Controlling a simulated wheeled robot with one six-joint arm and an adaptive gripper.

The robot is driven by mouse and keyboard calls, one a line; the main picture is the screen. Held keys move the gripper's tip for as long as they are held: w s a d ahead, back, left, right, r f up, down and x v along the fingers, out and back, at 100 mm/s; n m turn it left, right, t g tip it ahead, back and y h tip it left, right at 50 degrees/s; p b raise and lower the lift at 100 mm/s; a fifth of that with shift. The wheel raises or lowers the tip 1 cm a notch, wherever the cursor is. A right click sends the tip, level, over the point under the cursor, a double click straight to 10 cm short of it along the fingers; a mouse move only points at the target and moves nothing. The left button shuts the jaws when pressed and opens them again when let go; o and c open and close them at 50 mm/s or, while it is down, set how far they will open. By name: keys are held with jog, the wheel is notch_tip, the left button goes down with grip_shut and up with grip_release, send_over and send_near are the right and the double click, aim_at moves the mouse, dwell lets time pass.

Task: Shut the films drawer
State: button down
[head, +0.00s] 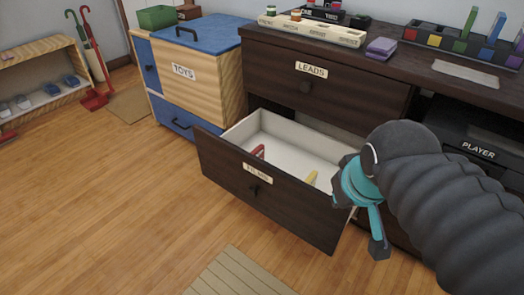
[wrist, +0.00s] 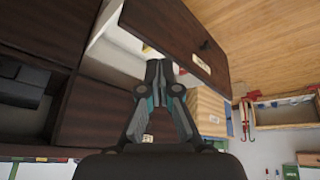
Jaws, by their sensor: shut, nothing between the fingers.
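The films drawer (head: 270,203) is pulled well out of the dark wood cabinet, below the leads drawer. Its label is partly blurred, and a small dark knob sits on its front. Its pale inside holds a red item (head: 258,151) and a yellow item (head: 311,178). The drawer front also shows in the wrist view (wrist: 180,38). My gripper (head: 378,247) is at the right end of the drawer, hiding part of its side. In the wrist view the gripper's fingers (wrist: 160,70) meet at the tips, empty. I cannot tell whether they touch the drawer.
The leads drawer (head: 285,75) above is shut. A blue and wooden toys chest (head: 195,75) stands left of the cabinet. A player (head: 475,140) sits in the right bay. A striped mat (head: 240,275) lies in front; the wooden floor left of the drawer is clear.

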jog(key=w+a+f+n+g+h, duration=0.1)
jog(key=w+a+n, duration=0.8)
jog(key=a+n, duration=0.35)
jog(key=w+a+f+n+g+h, duration=0.1)
jog(key=w+a+f+n+h, duration=0.1)
jog(key=w+a+n, duration=0.95)
jog(key=n+b, duration=0.2)
send_over(246, 165)
jog(key=s+a, duration=0.1)
jog(key=s, duration=0.1)
jog(key=shift+a+f, duration=0.1)
jog(key=shift+f, duration=4.55)
